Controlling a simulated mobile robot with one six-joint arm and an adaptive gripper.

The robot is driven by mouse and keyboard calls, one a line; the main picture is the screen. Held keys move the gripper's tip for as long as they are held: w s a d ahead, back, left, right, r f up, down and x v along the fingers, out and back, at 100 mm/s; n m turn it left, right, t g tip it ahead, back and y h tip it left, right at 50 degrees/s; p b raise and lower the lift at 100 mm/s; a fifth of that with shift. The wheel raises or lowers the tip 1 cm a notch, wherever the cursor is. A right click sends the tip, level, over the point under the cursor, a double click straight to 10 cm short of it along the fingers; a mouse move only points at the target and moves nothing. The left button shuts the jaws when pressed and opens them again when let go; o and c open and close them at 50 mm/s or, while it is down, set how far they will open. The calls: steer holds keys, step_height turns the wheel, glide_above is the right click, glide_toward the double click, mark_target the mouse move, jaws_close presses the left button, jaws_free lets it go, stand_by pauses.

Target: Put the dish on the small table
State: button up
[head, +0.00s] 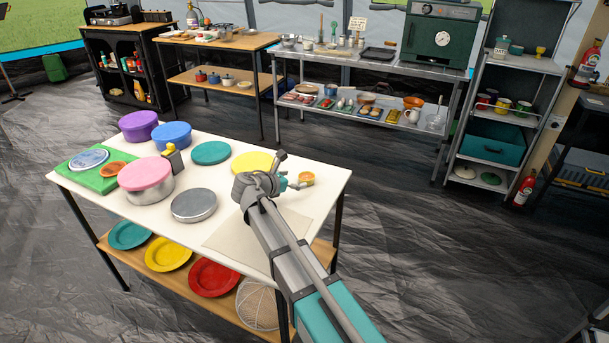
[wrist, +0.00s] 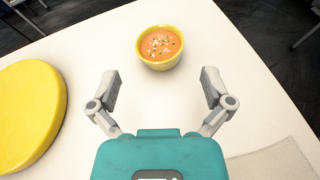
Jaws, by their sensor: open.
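A small yellow bowl of orange soup with a speckled topping (head: 306,179) stands upright near the right end of the white table (head: 325,200). It also shows in the wrist view (wrist: 160,62), just beyond my fingertips and centred between them. My gripper (wrist: 160,88) is open and empty, its two fingers spread wider than the bowl and apart from it. In the head view my gripper (head: 292,183) is over the table just left of the bowl, partly covered by my wrist. A wooden table (head: 215,41) with food stands at the back; I cannot tell which table is the small one.
A yellow round lid or plate (wrist: 30,115) lies left of my gripper. A pink-lidded pot (head: 146,180), a grey tin (head: 194,205) and purple and blue pots stand further left. A pale mat (head: 235,235) lies at the front. A steel bench (head: 370,65) stands behind, with floor between.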

steer(key=shift+p+v, duration=0.85)
steer(key=shift+v, duration=2.3)
